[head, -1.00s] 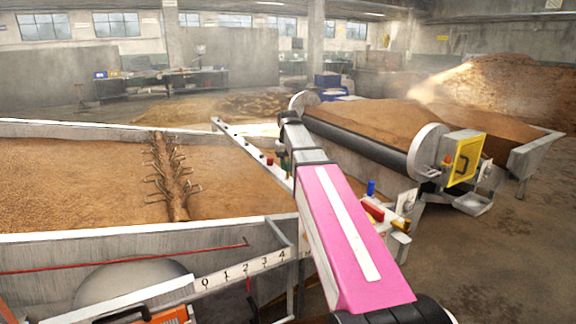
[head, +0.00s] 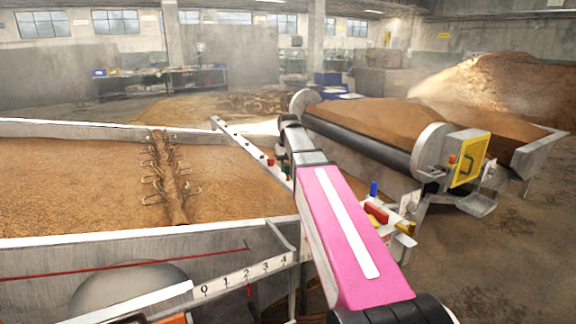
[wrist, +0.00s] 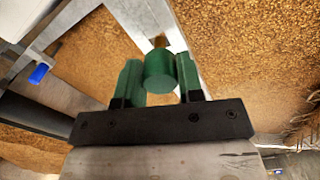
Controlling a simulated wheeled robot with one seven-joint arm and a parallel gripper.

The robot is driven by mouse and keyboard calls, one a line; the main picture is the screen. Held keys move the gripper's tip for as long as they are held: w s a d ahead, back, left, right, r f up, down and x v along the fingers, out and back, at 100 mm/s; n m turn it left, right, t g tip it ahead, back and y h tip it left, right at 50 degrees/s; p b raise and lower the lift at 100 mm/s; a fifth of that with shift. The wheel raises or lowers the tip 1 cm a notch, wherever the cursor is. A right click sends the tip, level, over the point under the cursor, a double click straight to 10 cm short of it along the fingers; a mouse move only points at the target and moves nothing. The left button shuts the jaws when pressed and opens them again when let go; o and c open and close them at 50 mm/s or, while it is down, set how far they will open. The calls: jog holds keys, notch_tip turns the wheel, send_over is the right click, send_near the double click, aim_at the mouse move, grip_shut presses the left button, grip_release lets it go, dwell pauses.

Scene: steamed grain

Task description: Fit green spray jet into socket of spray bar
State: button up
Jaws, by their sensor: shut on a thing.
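My gripper (wrist: 160,88) is shut on the green spray jet (wrist: 160,70), a short cylinder held between two dark green fingers in the wrist view. A small brownish-gold piece (wrist: 159,41) shows just beyond the jet; I cannot tell whether it is the jet's tip or part of the bar. The pale spray bar (head: 236,136) runs diagonally over the grain bed in the head view, with small coloured fittings along it. My arm hides its middle. In the wrist view a pale bar (wrist: 187,32) passes behind the jet. I cannot tell whether jet and socket touch.
A grain trough (head: 80,238) with a tined shaft (head: 172,180) lies left. A conveyor drum (head: 360,146) and yellow box (head: 468,160) stand right.

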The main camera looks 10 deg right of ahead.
jog(key=shift+f, duration=1.25)
jog(key=o, duration=1)
jog(key=shift+r, duration=0.1)
notch_tip(320, 180, up, 11)
jog(key=shift+f, duration=0.15)
